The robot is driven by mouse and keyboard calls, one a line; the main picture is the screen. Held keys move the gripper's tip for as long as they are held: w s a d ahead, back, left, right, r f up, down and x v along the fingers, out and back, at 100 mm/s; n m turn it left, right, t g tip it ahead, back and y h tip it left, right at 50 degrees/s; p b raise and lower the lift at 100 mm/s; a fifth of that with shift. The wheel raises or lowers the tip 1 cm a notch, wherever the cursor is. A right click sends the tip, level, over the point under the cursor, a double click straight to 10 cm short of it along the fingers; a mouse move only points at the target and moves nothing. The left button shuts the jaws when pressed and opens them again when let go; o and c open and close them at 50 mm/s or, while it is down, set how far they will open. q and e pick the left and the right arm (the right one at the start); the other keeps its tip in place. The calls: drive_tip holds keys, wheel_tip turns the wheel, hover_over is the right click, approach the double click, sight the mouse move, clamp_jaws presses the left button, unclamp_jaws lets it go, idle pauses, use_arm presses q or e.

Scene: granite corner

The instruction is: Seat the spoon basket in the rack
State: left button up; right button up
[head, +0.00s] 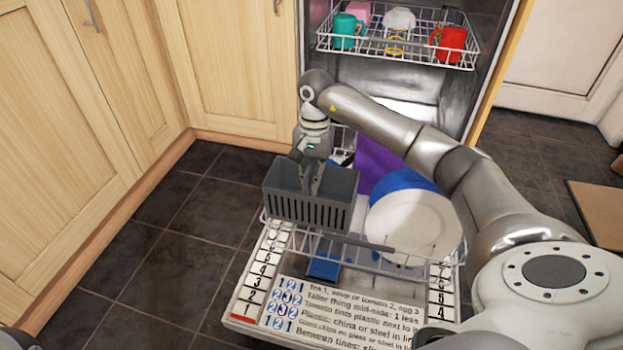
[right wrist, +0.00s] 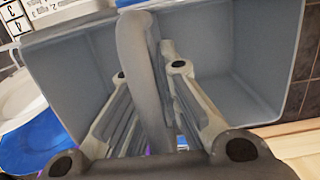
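The grey spoon basket (head: 308,212) has slotted sides and hangs over the left part of the lower dishwasher rack (head: 380,266), its left end reaching past the rack's left rim. My right gripper (head: 316,182) points down into it from above. In the right wrist view, its two fingers (right wrist: 150,75) lie on either side of the basket's middle handle (right wrist: 138,50), closed on it. The open compartments show to both sides and look empty. The basket's underside is hidden, so I cannot tell whether it touches the rack. My left gripper is not in view.
White plates (head: 412,226), a blue plate (head: 402,180) and a purple item (head: 378,163) stand in the rack, close right of the basket. The upper rack (head: 400,58) holds mugs. A printed door panel (head: 330,303) lies in front. Cabinets (head: 230,60) stand left; floor there is free.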

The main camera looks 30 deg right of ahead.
drive_tip(key=o, duration=0.4)
drive_tip(key=shift+c, duration=0.2)
